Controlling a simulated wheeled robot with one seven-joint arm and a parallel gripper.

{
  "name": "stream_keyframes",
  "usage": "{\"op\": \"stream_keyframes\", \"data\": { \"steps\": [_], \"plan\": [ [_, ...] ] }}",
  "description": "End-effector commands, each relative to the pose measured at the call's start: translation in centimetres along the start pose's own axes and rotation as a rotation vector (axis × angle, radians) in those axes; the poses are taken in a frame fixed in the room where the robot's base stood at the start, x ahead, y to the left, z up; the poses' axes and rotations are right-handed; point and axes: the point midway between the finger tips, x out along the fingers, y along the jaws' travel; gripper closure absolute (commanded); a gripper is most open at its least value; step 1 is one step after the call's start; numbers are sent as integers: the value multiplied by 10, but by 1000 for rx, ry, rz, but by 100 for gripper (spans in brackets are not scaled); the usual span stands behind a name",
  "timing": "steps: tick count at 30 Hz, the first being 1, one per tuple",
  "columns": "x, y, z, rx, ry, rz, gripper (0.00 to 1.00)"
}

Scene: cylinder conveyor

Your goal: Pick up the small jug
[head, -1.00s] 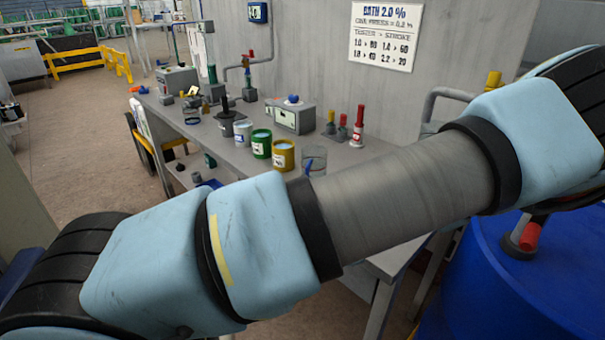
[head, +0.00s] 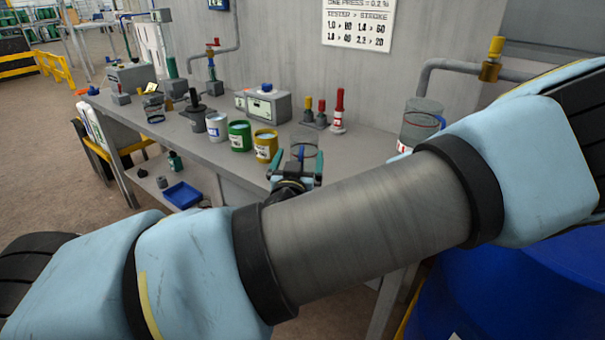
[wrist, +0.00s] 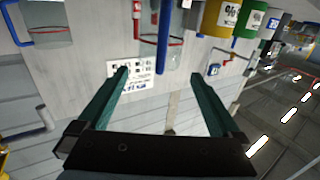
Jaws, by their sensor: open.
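The small jug (head: 304,148) is clear, with a blue handle, and stands near the front edge of the grey bench. It also shows in the wrist view, upside down, with its red line and blue handle (wrist: 176,54). My gripper (head: 296,161) is open, its two green fingers pointing towards the jug. In the wrist view my gripper (wrist: 160,74) has its fingertips on either side of the handle's line, and the jug looks just beyond them. I cannot tell whether they touch. My arm hides part of the bench in the head view.
A larger-looking clear jug (head: 421,122) stands to the right on the bench (head: 352,150). Yellow (head: 265,147), green (head: 239,136) and white (head: 216,127) cans stand to the left. A blue drum (head: 500,290) is at lower right.

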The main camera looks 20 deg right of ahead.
Motion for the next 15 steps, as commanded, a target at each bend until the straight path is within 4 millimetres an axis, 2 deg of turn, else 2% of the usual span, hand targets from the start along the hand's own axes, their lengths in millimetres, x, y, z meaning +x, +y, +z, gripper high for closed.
{"op": "stream_keyframes", "data": {
  "steps": [1,3,15],
  "plan": [
    [4,0,6,-3,3,-1,0],
    [12,0,7,-4,3,0,0],
    [35,0,-2,2,0,-1,0]
  ]
}}
